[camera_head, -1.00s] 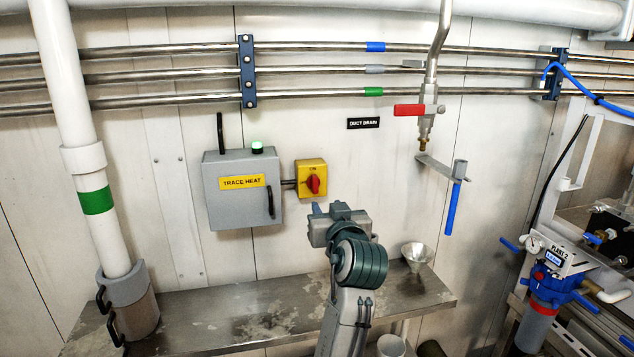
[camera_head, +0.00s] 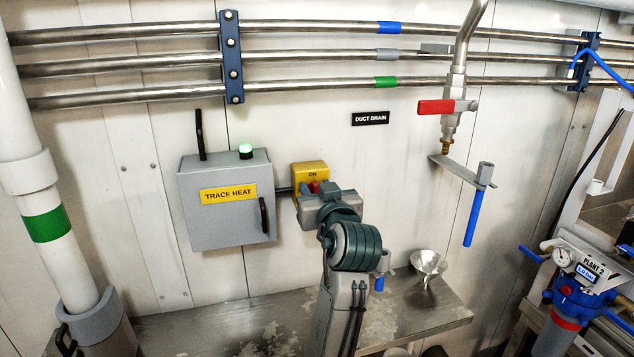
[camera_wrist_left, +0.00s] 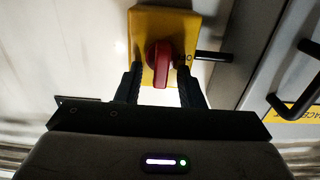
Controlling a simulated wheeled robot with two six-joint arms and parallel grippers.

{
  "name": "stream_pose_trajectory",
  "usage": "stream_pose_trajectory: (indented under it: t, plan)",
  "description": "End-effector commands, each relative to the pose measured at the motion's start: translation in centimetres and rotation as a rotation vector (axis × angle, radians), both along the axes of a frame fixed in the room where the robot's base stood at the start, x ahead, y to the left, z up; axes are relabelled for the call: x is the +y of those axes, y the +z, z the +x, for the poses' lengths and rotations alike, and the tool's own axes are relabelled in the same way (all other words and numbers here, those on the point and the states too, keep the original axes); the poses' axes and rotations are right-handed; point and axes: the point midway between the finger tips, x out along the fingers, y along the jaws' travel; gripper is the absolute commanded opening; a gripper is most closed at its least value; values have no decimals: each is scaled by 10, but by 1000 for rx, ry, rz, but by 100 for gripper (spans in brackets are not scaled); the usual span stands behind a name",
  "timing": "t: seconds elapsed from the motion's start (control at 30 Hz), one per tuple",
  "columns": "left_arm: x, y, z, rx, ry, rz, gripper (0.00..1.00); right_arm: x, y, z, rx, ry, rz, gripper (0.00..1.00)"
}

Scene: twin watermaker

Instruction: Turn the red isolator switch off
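My left gripper (camera_wrist_left: 160,78) is open there, one dark finger on each side of the knob. I cannot tell whether either finger touches it. My right gripper is not in view.
The grey trace heat cabinet (camera_head: 225,222), with a lit green lamp (camera_head: 246,151), stands close left of the isolator. A metal bench (camera_head: 422,318) with a funnel (camera_head: 428,263) lies below.

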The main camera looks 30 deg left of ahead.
Motion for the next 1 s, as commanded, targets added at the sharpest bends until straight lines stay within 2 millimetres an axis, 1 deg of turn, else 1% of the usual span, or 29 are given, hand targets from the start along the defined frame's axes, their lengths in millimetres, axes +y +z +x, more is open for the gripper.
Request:
stream_pose_trajectory:
  t: [0.13,0.23,0.27,0.4,0.43,0.63,0.77,0.9,1.0]
  plan:
    - [0,0,-1,0,1,0,35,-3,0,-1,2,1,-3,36]
    - [0,0,-1,0,1,0,35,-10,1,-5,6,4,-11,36]
    - [0,0,-1,0,0,0,31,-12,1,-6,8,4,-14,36]
    - [0,0,-1,0,0,0,3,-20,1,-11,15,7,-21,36]
    - [0,0,0,0,0,0,0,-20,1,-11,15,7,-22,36]
    - [0,0,0,0,0,0,0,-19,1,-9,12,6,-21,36]
    - [0,-1,0,-11,0,-9,0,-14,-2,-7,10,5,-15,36]
    - [1,-3,-1,-45,0,-37,0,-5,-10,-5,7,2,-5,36]
    - [2,-4,-1,-87,1,-73,0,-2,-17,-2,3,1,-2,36]
